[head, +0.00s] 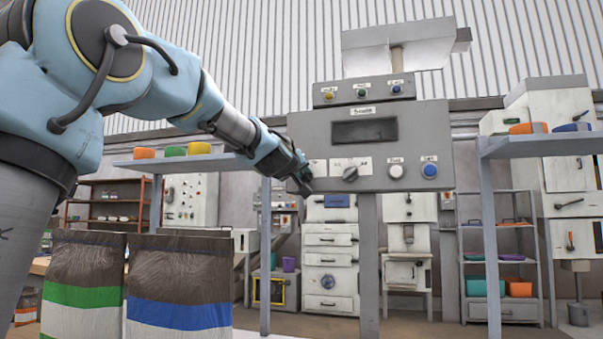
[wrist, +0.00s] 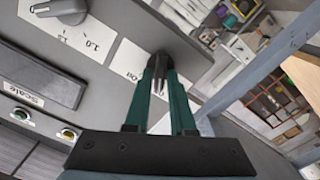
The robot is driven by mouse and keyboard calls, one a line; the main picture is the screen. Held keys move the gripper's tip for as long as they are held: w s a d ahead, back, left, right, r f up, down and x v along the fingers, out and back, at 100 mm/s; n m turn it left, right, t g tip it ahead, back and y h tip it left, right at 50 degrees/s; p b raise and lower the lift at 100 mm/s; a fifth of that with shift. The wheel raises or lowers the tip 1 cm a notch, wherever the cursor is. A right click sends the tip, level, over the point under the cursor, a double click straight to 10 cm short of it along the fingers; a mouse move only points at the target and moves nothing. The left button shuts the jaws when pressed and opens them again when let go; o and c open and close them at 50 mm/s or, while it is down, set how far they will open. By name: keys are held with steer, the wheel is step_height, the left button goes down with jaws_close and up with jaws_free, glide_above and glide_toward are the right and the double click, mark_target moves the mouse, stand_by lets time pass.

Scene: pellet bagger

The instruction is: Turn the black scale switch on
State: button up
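The grey scale panel (head: 438,130) stands at the centre of the head view, with a dark display (head: 365,131). A small black part, seemingly the scale switch (wrist: 161,60), shows at my fingertips in the wrist view. A white label (wrist: 131,62) lies beside it. My gripper (head: 303,182) is at the panel's lower left edge. In the wrist view its two green fingers (wrist: 161,78) run close together up to the black part. They overlap it, and whether they touch or grip it is unclear. The switch's position cannot be read; my gripper covers that spot in the head view.
A grey rotary knob (head: 350,173), a white button (head: 396,171) and a blue button (head: 429,170) sit to the right on the panel. Filled bags (head: 180,285) stand at the lower left. A blue-grey shelf (head: 540,145) is to the right.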

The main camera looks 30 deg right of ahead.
jaws_close()
steer(key=shift+m+p, duration=0.3)
steer(key=shift+m, duration=0.1)
steer(key=shift+s+d+m+p, duration=0.15)
steer(key=shift+m+p, duration=1.15)
steer(key=shift+m, duration=1.5)
steer(key=shift+s+d+m+p, duration=0.1)
steer(key=shift+m+p, duration=1.2)
steer(key=shift+m, duration=1.5)
